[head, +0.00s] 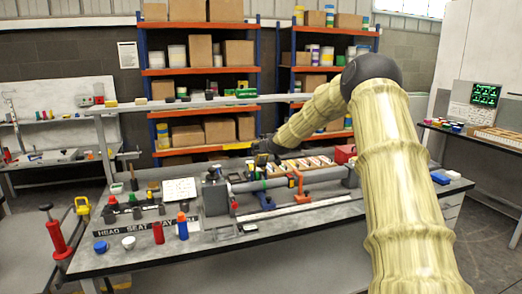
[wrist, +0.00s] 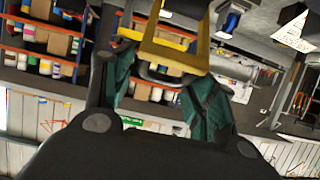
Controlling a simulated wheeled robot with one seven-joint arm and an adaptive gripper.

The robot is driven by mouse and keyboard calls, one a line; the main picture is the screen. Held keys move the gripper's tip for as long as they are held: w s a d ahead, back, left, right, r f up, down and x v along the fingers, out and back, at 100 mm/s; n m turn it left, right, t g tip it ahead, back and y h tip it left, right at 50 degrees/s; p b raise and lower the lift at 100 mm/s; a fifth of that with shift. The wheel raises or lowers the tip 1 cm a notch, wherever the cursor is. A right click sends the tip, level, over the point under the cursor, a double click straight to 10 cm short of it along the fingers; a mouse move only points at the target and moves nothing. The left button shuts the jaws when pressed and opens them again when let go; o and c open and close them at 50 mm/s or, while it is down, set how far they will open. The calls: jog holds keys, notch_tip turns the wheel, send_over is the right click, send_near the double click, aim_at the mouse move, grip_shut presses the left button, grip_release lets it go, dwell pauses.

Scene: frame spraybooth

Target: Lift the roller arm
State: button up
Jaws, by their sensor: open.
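My gripper (head: 263,150) is above the back of the workbench in the head view, at the far end of my arm and small there. In the wrist view my gripper (wrist: 162,78) is open, with dark green pads on both sides. A yellow bracket-like part (wrist: 168,55) shows between and just beyond the pads. I cannot tell whether the pads touch it. I cannot tell for sure which part is the roller arm. A grey tube fixture (head: 270,183) with black and orange clamps lies on the bench below my gripper.
The workbench (head: 225,262) has a bare front edge. Shelves with boxes (head: 198,50) stand at the back.

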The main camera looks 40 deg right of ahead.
jog(key=v, duration=1)
jog(key=shift+s, duration=0.2)
jog(key=shift+d, duration=0.1)
jog(key=shift+c, duration=0.2)
